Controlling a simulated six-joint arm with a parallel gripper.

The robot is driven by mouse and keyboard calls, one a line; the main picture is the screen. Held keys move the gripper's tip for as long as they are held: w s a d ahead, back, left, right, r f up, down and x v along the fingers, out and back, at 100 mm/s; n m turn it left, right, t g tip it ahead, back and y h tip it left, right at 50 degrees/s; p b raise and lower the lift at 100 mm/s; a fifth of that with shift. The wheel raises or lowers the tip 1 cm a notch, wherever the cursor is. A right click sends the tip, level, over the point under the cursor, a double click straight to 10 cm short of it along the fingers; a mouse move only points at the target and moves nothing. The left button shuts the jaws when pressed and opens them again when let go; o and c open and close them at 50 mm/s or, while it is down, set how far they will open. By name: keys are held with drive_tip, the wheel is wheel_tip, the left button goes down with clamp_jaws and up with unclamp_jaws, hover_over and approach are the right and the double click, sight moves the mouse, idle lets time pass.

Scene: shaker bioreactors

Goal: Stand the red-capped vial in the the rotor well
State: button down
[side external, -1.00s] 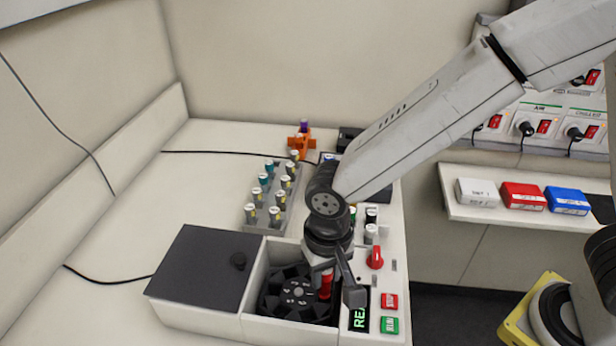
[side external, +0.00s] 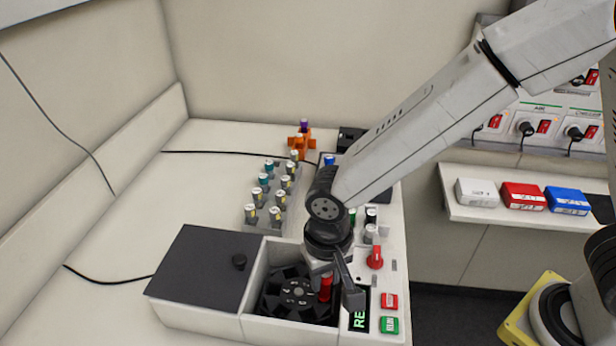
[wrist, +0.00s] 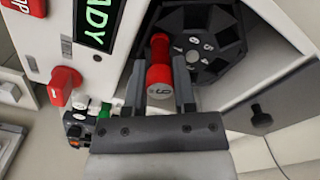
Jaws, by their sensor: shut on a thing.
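The red-capped vial (wrist: 159,75) is between the fingers of my gripper (wrist: 160,95), which is shut on it. In the side external view the red vial (side external: 325,287) hangs below my gripper (side external: 335,280), at the right side of the black rotor (side external: 297,290). In the wrist view the rotor (wrist: 205,48) has numbered positions and dark wells around a grey hub. The vial's lower end lies over or at the rotor's edge; whether it is inside a well I cannot tell.
The rotor sits in an open white bay beside a dark lid (side external: 205,265). Right of it are a READY display (side external: 359,308), a red knob (side external: 375,257) and red and green buttons (side external: 389,301). A rack of several vials (side external: 263,225) stands behind.

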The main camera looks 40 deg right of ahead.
sight(327, 288)
drive_tip(key=shift+f, duration=1.6)
idle(1.0)
drive_tip(key=shift+c, duration=2.2)
unclamp_jaws()
drive_tip(key=shift+o, duration=0.5)
drive_tip(key=shift+d, duration=0.1)
drive_tip(key=shift+s, duration=0.1)
drive_tip(key=shift+r, duration=3.5)
